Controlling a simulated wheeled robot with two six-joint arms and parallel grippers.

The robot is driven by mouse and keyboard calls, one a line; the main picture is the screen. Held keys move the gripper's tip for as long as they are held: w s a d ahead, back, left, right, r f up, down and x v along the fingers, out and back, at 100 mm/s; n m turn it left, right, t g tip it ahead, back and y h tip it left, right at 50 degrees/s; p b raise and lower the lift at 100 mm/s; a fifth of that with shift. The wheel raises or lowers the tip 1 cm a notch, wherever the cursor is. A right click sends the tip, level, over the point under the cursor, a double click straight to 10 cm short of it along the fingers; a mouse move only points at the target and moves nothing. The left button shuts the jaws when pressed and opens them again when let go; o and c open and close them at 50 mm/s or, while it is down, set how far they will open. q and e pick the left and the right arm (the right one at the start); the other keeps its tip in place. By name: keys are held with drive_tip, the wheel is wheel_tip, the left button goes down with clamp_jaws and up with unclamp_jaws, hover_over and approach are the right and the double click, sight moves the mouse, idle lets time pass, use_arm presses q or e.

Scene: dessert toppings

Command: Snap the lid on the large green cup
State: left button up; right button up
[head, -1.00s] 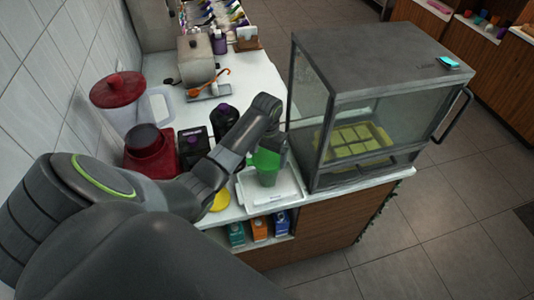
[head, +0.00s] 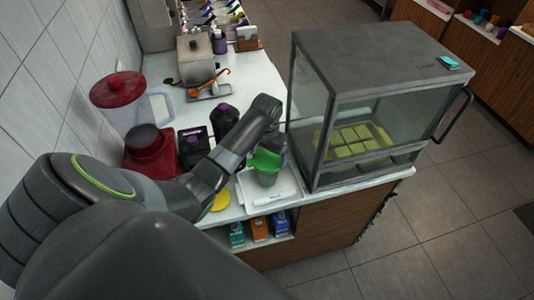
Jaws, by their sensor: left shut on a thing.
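The large green cup (head: 268,180) stands upright on a white scale-like tray (head: 284,188) at the counter's front edge, left of the glass case. A brighter green piece, which looks like the lid (head: 263,160), is at the cup's top. My left gripper (head: 273,149) reaches in from the left and is shut on this lid at the cup's rim. The fingers partly hide it, and I cannot tell whether it is fully seated. My right gripper is not in view.
A glass case (head: 370,110) stands close on the right. A red-lidded blender (head: 150,150), dark bottles (head: 224,118) and a yellow disc (head: 220,201) are left of the cup. A metal container (head: 195,60) stands farther back. Boxes (head: 259,228) fill a shelf below.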

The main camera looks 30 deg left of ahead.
use_arm(q)
drive_tip(key=shift+f, duration=0.25)
idle(0.6)
drive_tip(key=o, duration=0.7)
drive_tip(key=shift+r, duration=3)
clamp_jaws()
